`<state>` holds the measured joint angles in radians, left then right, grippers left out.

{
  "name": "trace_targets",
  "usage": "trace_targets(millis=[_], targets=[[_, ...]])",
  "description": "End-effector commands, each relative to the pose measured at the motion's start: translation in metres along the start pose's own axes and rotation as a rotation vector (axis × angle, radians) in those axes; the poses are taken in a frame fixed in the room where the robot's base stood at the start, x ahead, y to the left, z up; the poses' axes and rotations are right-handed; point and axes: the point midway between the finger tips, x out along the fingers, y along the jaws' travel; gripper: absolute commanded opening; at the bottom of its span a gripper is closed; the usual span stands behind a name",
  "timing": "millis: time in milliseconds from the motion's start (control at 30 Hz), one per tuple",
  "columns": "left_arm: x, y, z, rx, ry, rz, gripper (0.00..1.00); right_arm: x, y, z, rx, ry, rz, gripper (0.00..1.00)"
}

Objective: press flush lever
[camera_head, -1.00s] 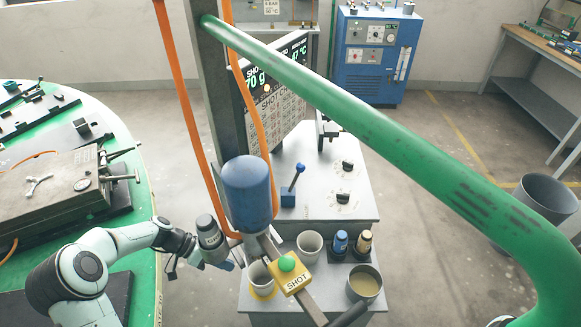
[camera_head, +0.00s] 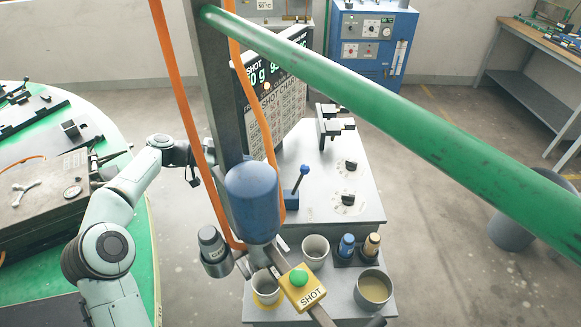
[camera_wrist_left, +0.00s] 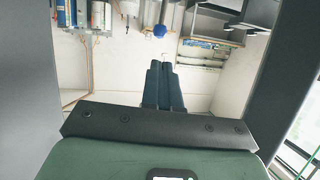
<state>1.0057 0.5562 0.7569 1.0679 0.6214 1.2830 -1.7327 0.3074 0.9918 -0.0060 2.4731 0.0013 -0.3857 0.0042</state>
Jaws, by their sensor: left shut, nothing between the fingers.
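A small blue lever (camera_head: 300,180) with a round blue knob stands on a blue base on the grey cabinet top (camera_head: 325,205) in the head view. It leans to the right. My left arm reaches in from the left, and its wrist is left of the dark column; its fingertips are hidden behind the hose and column. In the left wrist view my left gripper (camera_wrist_left: 164,62) is shut and empty. A blue ball (camera_wrist_left: 160,31) shows beyond its fingertips, apart from them; I cannot tell if it is the lever's knob. My right gripper is not in view.
The dark column (camera_head: 212,80), orange hoses (camera_head: 187,110) and blue cylinder (camera_head: 252,200) stand between my left arm and the cabinet. A green pipe (camera_head: 400,100) crosses overhead. A yellow SHOT button box (camera_head: 301,290) and cups (camera_head: 315,250) are in front. A green round table (camera_head: 150,250) is at left.

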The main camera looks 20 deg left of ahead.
Motion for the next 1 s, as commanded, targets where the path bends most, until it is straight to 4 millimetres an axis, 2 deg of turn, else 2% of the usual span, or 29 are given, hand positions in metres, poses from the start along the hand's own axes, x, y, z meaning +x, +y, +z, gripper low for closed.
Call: trace_targets(millis=[167, 400, 600, 800, 1000], targets=[[0.026, 0.001, -0.001, -0.001, 0.002, 0.006, 0.00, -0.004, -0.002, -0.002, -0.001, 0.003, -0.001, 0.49], [0.079, 0.001, -0.003, 0.000, 0.002, 0.006, 0.00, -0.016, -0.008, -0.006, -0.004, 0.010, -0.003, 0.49], [0.114, 0.000, -0.003, -0.001, 0.001, 0.004, 0.00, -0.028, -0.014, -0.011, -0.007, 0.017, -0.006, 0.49], [0.133, 0.000, -0.002, 0.000, 0.000, 0.002, 0.00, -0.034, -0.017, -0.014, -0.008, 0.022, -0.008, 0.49], [0.136, 0.000, 0.000, -0.001, -0.001, 0.001, 0.00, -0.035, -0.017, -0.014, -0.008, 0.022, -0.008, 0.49]])
